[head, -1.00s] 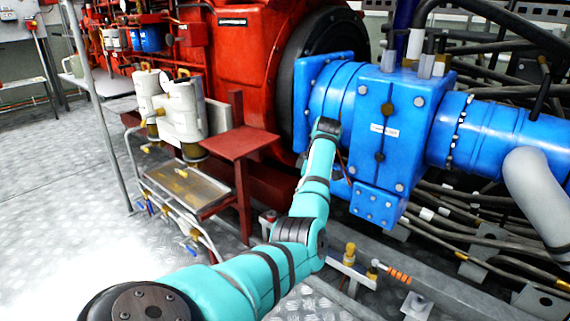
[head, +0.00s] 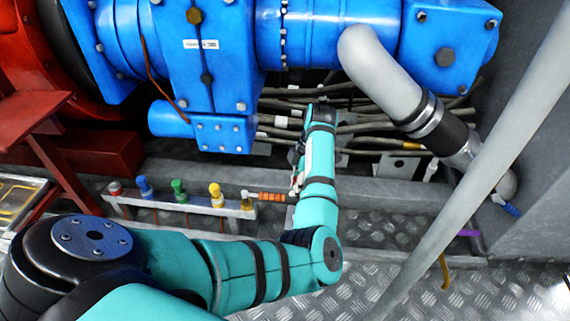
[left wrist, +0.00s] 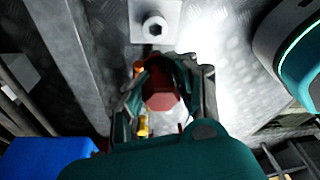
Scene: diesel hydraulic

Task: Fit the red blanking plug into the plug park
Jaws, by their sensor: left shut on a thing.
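My left gripper (left wrist: 163,84) shows from behind in the left wrist view, its two fingers closed around the red blanking plug (left wrist: 162,94). The plug's dark red faceted end faces the camera; its far end is hidden. Ahead of the fingertips is a pale metal plate with a dark round hole (left wrist: 155,27), apart from the plug. I cannot tell for sure whether this is the plug park. In the head view my left gripper (head: 297,168) is mostly hidden behind my forearm, right of the orange-handled fitting, and the plug cannot be made out. My right gripper is not in view.
A low rail (head: 165,203) carries red, blue, green and yellow caps. An orange-ribbed handle (head: 270,196) lies at its right end. The blue housing (head: 210,75), cables (head: 380,135) and a grey hose (head: 378,68) are behind. A pale post (head: 480,165) crosses the right side.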

